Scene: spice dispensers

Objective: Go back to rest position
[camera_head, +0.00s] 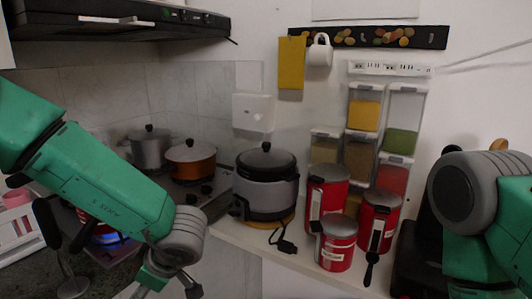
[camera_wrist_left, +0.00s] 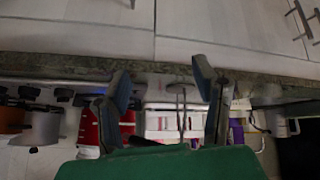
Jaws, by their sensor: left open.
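My left arm comes in from the left in the head view, green with a grey wrist joint. Its gripper (camera_head: 167,289) points down at the bottom edge, left of the counter with the canisters, and is partly cut off by the frame. In the left wrist view the same gripper (camera_wrist_left: 162,80) has its two fingers spread apart, with nothing held between them. My right arm shows at the right edge of the head view as a grey joint and green link. The right gripper is out of the frame.
A rice cooker (camera_head: 267,183), red canisters (camera_head: 327,195) and spice dispensers (camera_head: 360,157) crowd the counter. Pots (camera_head: 191,161) stand on the stove behind my left arm. A dark range hood (camera_head: 110,20) hangs above. A counter edge (camera_wrist_left: 270,82) crosses the left wrist view.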

